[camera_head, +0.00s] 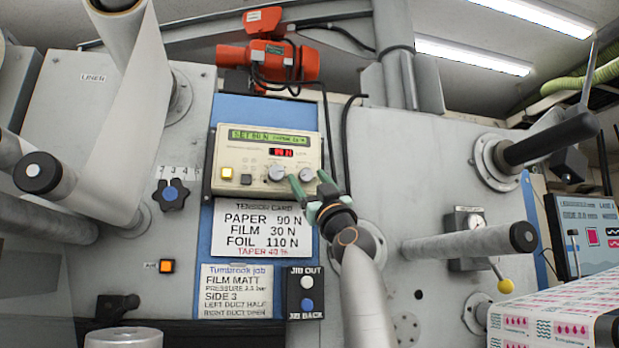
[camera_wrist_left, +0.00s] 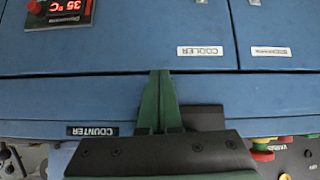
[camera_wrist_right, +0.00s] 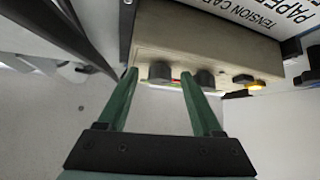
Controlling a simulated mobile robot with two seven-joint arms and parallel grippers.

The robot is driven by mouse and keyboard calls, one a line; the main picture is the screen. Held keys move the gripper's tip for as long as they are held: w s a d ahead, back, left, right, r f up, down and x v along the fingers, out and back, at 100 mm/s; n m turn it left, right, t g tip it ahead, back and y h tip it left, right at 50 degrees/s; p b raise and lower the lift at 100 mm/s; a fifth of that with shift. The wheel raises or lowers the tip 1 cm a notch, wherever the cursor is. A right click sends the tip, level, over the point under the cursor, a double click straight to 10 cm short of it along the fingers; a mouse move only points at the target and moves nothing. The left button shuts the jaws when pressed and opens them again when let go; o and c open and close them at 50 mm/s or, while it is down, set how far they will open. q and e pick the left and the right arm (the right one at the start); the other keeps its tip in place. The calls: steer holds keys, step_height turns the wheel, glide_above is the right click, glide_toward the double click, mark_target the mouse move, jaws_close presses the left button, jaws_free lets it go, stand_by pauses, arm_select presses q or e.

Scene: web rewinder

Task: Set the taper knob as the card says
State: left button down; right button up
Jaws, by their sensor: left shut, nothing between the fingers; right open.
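The beige tension controller (camera_head: 232,185) has a green display whose taper figure is too small to read surely. It has two grey knobs, the left one (camera_head: 276,173) and the right one, which I take as the taper knob (camera_head: 306,174). My right gripper (camera_head: 308,178) is open, its fingers either side of the right knob. In the right wrist view this knob (camera_wrist_right: 160,72) shows between the fingertips; contact is unclear. The tension card (camera_head: 261,229) reads "TAPER 40 %" in red at its bottom. My left gripper (camera_wrist_left: 160,75) is shut and empty before a blue cabinet.
A job card (camera_head: 237,290) reads "FILM MATT". The jib button box (camera_head: 305,292) sits below the tension card. Rollers (camera_head: 470,242) project at right. The blue cabinet (camera_wrist_left: 110,45) carries a 35 °C display.

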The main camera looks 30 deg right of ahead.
jaws_close()
stand_by(0.4)
steer(key=shift+a+m+h, duration=0.1)
steer(key=shift+m+h, duration=0.3)
steer(key=shift+m, duration=0.3)
steer(key=shift+a+m+g+h, duration=0.2)
steer(key=shift+m+g+h, duration=0.4)
steer(key=shift+m+h, duration=1.75)
steer(key=shift+a+m+g+h, duration=0.15)
steer(key=shift+m+g+h, duration=0.45)
steer(key=shift+m+h, duration=1.7)
steer(key=shift+w+m+g+h, duration=0.1)
steer(key=shift+m+g+h, duration=1)
steer(key=shift+m, duration=0.75)
steer(key=shift+m+g+h, duration=0.4)
steer(key=shift+m+h, duration=0.45)
steer(key=shift+m, duration=0.15)
jaws_free()
steer(key=shift+f, duration=0.1)
